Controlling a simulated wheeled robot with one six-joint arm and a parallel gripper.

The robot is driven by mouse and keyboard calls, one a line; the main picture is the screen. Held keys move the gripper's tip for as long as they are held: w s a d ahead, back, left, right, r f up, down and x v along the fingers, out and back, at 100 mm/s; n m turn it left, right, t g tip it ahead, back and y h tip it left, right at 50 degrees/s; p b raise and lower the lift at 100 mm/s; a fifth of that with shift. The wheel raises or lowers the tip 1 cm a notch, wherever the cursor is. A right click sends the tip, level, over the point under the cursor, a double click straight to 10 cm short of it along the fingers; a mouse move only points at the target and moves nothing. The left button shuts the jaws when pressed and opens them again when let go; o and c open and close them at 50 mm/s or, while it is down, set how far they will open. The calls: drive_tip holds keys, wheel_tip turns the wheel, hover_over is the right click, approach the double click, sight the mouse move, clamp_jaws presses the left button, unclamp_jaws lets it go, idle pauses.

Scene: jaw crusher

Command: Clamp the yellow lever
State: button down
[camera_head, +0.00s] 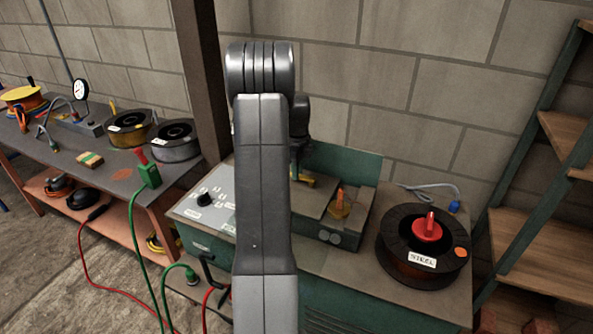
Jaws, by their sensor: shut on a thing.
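A green machine (359,167) stands on the bench in the middle, with grey metal blocks on its top. A small piece of the yellow lever (304,181) shows just right of my arm, low on the machine. My gripper (298,174) points down at it and is shut on the lever. My arm hides the fingers' left side and most of the lever, so its full shape and tilt do not show.
A black spool labelled STEEL (422,262) with a red knob lies at the right. A control panel (207,200) is left of my arm. A wooden shelf (540,240) stands far right. Several spools and cables occupy the left bench.

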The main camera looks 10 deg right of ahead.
drive_tip(key=shift+w+d+r, duration=0.1)
idle(0.4)
drive_tip(key=c, duration=1.3)
unclamp_jaws()
wheel_tip(320, 180, up, 14)
drive_tip(key=shift+f+b, duration=0.15)
drive_tip(key=shift+b, duration=0.25)
wheel_tip(320, 180, down, 14)
drive_tip(key=shift+p, duration=0.4)
